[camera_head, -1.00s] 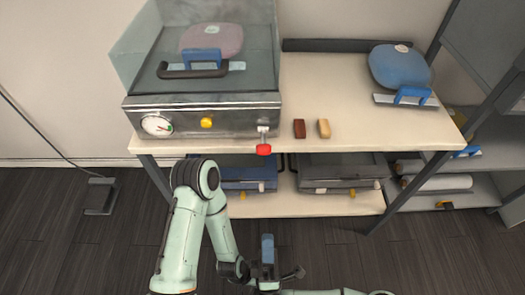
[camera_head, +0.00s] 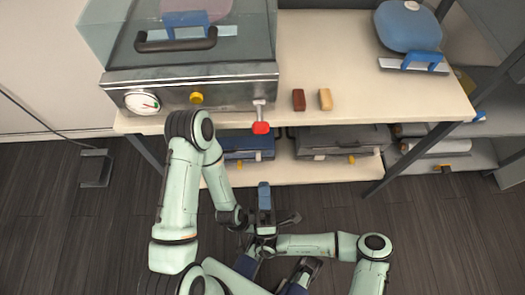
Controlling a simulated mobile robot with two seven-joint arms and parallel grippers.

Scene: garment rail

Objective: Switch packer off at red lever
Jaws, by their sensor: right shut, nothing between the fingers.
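The packer (camera_head: 222,88) is a metal box with a clear lid at the left of the worktop. Its red lever (camera_head: 261,127) hangs at the right end of the front, a grey stem with a red end pointing down. My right gripper (camera_head: 264,188) is shut and empty, its blue fingers pointing up the picture, below and apart from the lever. My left gripper (camera_head: 290,218) is a dark shape close beside it, partly hidden, and its jaw state is unclear.
A gauge (camera_head: 142,102) and a yellow knob (camera_head: 196,97) sit on the packer's front. A dark red block (camera_head: 298,100) and a tan block (camera_head: 325,99) stand right of the lever. A blue bag (camera_head: 407,25) lies at the back right. Boxes fill the lower shelf.

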